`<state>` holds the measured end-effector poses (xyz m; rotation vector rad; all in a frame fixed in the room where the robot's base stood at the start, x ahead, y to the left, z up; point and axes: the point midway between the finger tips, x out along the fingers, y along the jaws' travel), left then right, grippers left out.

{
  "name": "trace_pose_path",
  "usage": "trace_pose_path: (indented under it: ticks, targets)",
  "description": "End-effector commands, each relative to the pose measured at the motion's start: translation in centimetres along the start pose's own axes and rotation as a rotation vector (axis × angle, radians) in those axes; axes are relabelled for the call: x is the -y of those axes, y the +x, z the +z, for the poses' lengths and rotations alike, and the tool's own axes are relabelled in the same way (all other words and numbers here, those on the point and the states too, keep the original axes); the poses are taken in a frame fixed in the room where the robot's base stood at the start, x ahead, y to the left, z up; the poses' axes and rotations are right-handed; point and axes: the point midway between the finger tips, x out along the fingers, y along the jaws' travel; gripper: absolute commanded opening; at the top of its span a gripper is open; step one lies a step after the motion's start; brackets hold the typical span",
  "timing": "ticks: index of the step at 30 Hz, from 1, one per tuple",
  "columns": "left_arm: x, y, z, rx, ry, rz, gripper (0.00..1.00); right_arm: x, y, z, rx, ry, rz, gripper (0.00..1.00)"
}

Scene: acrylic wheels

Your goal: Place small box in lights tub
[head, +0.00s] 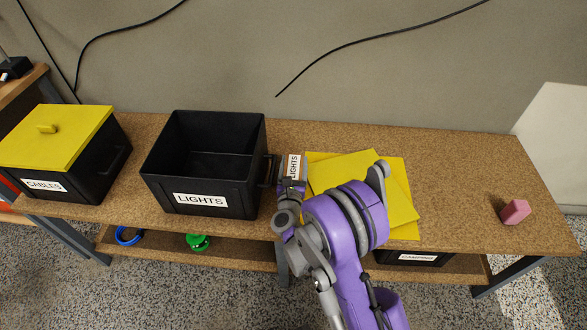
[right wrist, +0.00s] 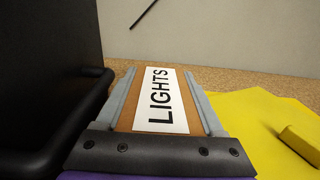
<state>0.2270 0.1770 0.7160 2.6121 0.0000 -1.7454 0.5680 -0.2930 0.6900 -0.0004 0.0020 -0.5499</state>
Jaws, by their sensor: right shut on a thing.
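The small box (right wrist: 150,104) is brown cardboard with a white label reading LIGHTS. It also shows in the head view (head: 293,167), just right of the tub. My right gripper (head: 292,183) is shut on it, with a finger along each side in the right wrist view (right wrist: 160,105). The lights tub (head: 162,185) is a black open bin with a LIGHTS label on its front, standing on the shelf top left of the gripper. Its inside looks empty. The tub's dark wall and handle fill the left of the right wrist view (right wrist: 50,70). My left gripper is not in view.
Yellow lids (head: 405,165) lie flat on the wooden shelf top (head: 455,160) right of the gripper. A pink block (head: 515,211) sits at the right end. A black bin with a yellow lid, labelled CABLES (head: 43,186), stands at the left. The lower shelf holds blue and green items.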

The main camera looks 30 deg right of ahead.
Motion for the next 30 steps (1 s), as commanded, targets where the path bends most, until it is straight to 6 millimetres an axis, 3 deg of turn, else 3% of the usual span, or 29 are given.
trace_pose_path:
  ticks: [3,15,16,20,30]
  targets:
    - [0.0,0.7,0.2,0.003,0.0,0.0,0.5,0.0,0.0,-1.9,0.0,-0.001,0.0,0.01]
    - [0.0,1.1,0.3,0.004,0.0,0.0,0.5,0.0,0.0,-2.4,0.0,-0.001,0.0,0.01]
    - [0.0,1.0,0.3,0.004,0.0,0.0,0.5,0.0,0.0,-2.3,0.0,0.0,0.0,0.75]
    - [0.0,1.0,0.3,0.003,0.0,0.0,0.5,0.0,0.0,-2.2,0.0,0.0,0.0,0.99]
    - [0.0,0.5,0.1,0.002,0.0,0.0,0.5,0.0,0.0,-1.7,0.0,0.0,0.0,1.0]
